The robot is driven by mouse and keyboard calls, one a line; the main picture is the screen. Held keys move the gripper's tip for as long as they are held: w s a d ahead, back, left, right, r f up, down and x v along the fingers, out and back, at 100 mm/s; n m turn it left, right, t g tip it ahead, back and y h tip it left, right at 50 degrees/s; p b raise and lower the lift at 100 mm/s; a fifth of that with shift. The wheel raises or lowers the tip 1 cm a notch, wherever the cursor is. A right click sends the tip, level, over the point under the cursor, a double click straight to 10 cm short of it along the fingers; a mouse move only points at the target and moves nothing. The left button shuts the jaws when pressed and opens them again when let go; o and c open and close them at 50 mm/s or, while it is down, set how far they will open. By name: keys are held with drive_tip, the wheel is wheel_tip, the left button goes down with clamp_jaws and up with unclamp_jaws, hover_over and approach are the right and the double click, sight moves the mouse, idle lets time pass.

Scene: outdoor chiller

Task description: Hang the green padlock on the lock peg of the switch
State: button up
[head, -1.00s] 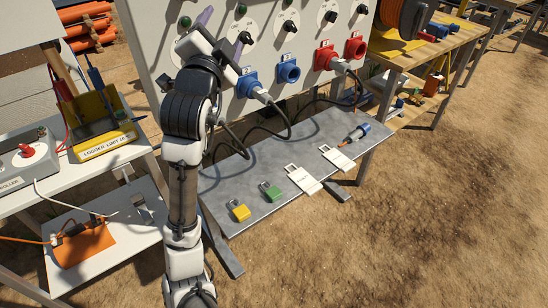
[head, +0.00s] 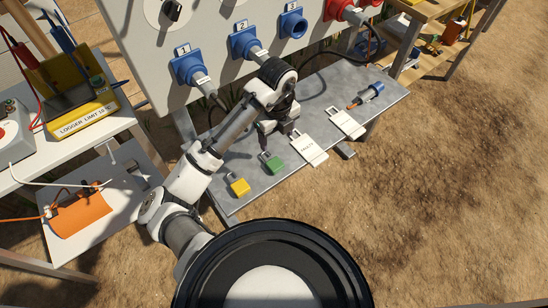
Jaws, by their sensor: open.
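The green padlock (head: 272,163) lies on the grey metal shelf (head: 245,190), its shackle toward the panel. My gripper (head: 272,143) points down just above and behind it. The gripper is open and small in view; I see nothing held in it. I cannot tell whether a finger touches the shackle. One switch (head: 172,12), a black handle on a round white plate, shows at the top edge of the panel. Its lock peg cannot be made out, and the other switches are out of view.
A yellow padlock (head: 238,185) lies left of the green one. Blue sockets (head: 186,70) and hanging cables are behind my arm. A side table with a yellow logger (head: 75,98) stands at left.

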wheel_tip(320, 180, down, 7)
drive_tip(key=shift+s+b, duration=0.1)
drive_tip(key=shift+b, duration=0.5)
drive_tip(key=shift+a+f, duration=0.2)
drive_tip(key=shift+f, duration=1.2)
drive_tip(key=shift+a+f, duration=0.15)
drive_tip(key=shift+f, duration=1.25)
drive_tip(key=c, duration=1.1)
wheel_tip(320, 180, up, 10)
drive_tip(key=shift+r+p, duration=0.1)
drive_tip(key=shift+p, duration=0.55)
drive_tip(key=o, duration=0.4)
drive_tip(key=c, duration=0.8)
